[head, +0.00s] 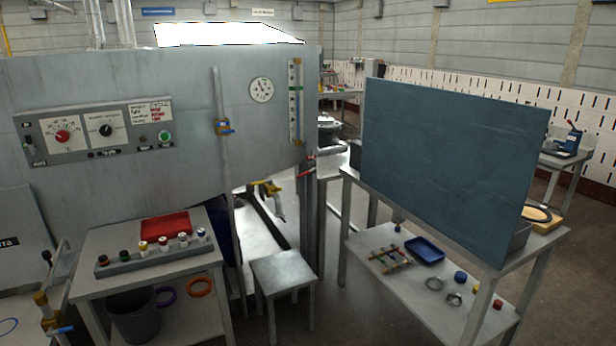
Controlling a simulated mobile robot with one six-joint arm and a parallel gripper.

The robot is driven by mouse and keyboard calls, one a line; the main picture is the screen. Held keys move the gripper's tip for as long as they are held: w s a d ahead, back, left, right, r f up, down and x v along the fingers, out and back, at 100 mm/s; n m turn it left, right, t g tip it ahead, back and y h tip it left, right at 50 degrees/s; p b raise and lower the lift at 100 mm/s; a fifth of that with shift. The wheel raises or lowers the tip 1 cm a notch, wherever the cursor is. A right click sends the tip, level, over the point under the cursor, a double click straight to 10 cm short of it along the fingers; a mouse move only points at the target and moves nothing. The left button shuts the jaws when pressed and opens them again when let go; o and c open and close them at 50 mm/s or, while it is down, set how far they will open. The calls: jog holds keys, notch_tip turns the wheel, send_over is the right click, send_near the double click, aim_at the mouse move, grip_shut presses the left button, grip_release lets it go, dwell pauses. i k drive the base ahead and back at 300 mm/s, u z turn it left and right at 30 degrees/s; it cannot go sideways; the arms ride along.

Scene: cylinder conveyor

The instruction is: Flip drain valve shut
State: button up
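Several valves show in the head view; I cannot read a label that marks the drain valve. A brass valve with a blue handle (224,128) sits on the vertical pipe on the grey tank (190,85). A valve with a red handle (309,158) is at the tank's right end, its handle angled. A yellow fitting (268,187) with a spout hangs below the tank above a pale trough. Another brass valve with a blue handle (58,329) is at the lower left. Whether each is open or shut is too small to tell. My gripper is not in view.
A control panel (98,132) is on the tank. A left table (85,285) bears a row of coloured knobs; a bucket (135,314) stands under it. A small stool (283,271) stands in front of the trough. A large dark blue board (450,160) blocks the right side.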

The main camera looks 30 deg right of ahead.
aim_at(313, 169)
jog(key=z, duration=0.6)
jog(key=i, duration=0.95)
jog(key=z, duration=0.35)
jog(key=i, duration=1.6)
jog(key=u, duration=5.1)
jog(key=i, duration=0.1)
jog(key=z, duration=3)
